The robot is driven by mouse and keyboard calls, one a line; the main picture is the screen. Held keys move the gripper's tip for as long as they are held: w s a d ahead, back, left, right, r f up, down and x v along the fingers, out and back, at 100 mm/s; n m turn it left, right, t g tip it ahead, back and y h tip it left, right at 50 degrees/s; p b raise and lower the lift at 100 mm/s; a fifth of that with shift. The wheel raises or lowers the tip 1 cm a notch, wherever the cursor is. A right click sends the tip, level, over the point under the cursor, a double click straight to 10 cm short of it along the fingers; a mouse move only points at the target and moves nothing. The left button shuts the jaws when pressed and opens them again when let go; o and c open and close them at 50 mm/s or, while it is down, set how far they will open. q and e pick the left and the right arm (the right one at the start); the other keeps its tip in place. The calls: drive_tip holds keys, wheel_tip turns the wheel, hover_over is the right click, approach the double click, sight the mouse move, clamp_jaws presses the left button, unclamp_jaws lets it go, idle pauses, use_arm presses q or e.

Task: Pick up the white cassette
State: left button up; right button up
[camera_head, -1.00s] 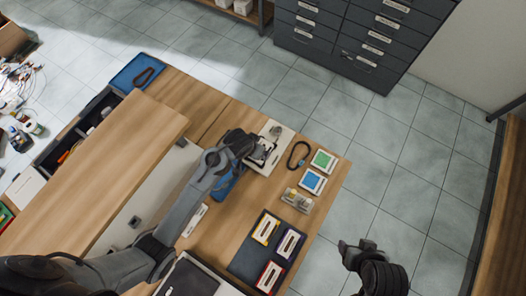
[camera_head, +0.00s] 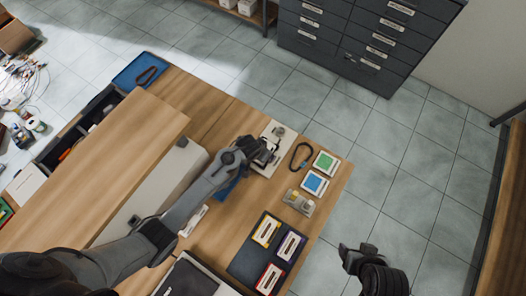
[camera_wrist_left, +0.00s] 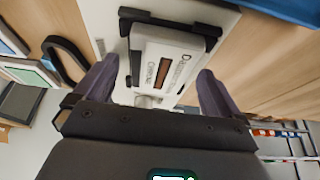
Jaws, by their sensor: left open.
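The white cassette (camera_wrist_left: 166,62) shows in the left wrist view, with dark lettering and a brown window. It sits at a black-cornered holder on a white plate (camera_wrist_left: 205,14). In the head view my left gripper hides most of it. My left gripper (camera_head: 264,153) is over the near part of the plate; in the left wrist view its two fingers (camera_wrist_left: 157,72) are apart, one on each side of the cassette's near end. I cannot tell whether they touch it. My right gripper (camera_head: 348,252) is off the table, over the floor; its jaws are unclear.
A dark tray (camera_head: 244,266) holds yellow, purple and red-edged cassettes. Beside the plate are a black loop (camera_head: 301,156), green (camera_head: 326,162) and blue (camera_head: 314,184) square items, and a small clear box (camera_head: 298,202). A raised wooden shelf (camera_head: 110,165) stands left of my left arm.

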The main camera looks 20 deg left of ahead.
use_arm(q)
drive_tip(key=shift+c, duration=0.5)
drive_tip(key=c, duration=1)
drive_tip(key=shift+r, duration=0.1)
drive_tip(key=shift+c, duration=0.2)
